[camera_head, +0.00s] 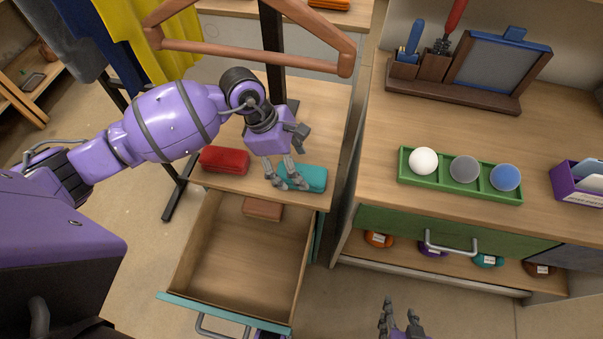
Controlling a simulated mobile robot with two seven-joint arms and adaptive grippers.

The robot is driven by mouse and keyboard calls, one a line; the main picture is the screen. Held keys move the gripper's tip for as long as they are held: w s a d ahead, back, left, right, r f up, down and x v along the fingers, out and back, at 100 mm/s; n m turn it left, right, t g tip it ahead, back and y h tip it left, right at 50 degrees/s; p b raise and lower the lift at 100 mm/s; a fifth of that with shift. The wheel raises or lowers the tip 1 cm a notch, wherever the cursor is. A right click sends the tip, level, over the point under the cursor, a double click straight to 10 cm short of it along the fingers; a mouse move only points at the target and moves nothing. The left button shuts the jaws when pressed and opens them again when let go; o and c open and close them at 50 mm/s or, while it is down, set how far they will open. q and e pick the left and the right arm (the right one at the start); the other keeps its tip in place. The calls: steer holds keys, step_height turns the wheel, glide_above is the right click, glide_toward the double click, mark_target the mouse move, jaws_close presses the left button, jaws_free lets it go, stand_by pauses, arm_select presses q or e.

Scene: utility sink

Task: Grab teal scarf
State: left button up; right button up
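The teal scarf (313,178) is a folded, flat bundle on the wooden surface just behind the open drawer. My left gripper (291,165) comes in from the left above it. Its grey fingers are spread and overlap the scarf's left part in the picture; I cannot tell whether they touch it. Part of the scarf is hidden behind the fingers. My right gripper (399,318) shows at the bottom edge, low in front of the right cabinet, with its fingers apart and nothing between them.
A folded red cloth (224,160) lies left of the scarf. The drawer (245,258) below is pulled open, with a brown item (262,208) at its back. A wooden hanger (250,52) hangs behind. A green tray (460,176) with balls stands on the right counter.

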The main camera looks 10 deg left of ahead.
mark_target(301, 172)
arm_select(q)
steer(key=x, duration=0.4)
steer(key=shift+f, duration=0.1)
steer(key=c, duration=1.3)
